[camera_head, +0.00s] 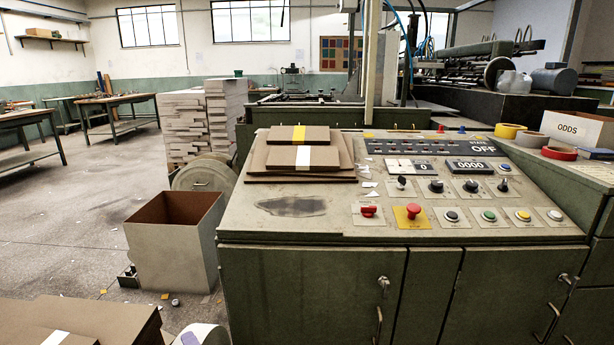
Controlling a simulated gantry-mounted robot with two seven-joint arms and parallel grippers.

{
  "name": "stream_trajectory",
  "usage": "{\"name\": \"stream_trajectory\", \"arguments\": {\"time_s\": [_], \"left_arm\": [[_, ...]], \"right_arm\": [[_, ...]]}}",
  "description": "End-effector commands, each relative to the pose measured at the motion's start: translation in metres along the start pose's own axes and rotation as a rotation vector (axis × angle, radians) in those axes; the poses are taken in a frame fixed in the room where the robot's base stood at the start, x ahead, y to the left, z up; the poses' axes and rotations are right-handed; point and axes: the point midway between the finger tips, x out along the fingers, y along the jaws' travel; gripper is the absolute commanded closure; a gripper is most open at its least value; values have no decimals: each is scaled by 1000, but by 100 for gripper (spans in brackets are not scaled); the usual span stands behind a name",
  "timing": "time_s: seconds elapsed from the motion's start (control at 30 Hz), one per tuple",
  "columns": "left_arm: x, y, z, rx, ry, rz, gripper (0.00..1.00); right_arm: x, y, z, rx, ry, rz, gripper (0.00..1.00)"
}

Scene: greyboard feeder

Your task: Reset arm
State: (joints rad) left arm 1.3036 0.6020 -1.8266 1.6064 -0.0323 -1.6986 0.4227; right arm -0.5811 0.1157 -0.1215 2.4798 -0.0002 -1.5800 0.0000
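Neither of my grippers shows in the head view. A stack of brown greyboard sheets (257,170) lies on the left of the green machine's sloped console top (240,212). Two smaller bundles lie on that stack, one with a yellow band (299,133) and one with a white band (303,157). More brown board (95,315) lies at the bottom left, with a white-banded piece on it, cut off by the picture edge. A white rounded shape (207,332) with a purple patch shows at the bottom edge; I cannot tell what it is.
An open box with a brown inside (175,250) stands on the floor left of the machine. The console carries a red knob (413,210), buttons and displays reading OFF and 0000. Tape rolls and an ODDS box (572,128) sit at right. Stacked board (184,125) stands behind.

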Motion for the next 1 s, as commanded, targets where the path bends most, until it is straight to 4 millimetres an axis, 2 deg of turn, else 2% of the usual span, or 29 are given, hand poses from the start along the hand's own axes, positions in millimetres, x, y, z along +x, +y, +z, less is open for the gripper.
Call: {"name": "stream_trajectory", "arguments": {"time_s": [0.03, 0.17, 0.3, 0.47, 0.6, 0.7, 0.87, 1.0], "left_arm": [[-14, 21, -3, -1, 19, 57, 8], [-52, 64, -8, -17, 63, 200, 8], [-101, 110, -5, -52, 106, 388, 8], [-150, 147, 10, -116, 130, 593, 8], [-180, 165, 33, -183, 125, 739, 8], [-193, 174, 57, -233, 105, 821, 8], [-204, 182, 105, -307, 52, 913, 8], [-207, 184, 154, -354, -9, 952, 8]], "right_arm": [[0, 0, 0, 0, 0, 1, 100], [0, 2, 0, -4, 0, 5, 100], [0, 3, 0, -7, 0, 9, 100], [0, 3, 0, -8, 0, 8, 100], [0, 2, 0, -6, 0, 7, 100], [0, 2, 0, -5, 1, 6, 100], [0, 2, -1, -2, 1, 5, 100], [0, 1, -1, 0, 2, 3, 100]]}}
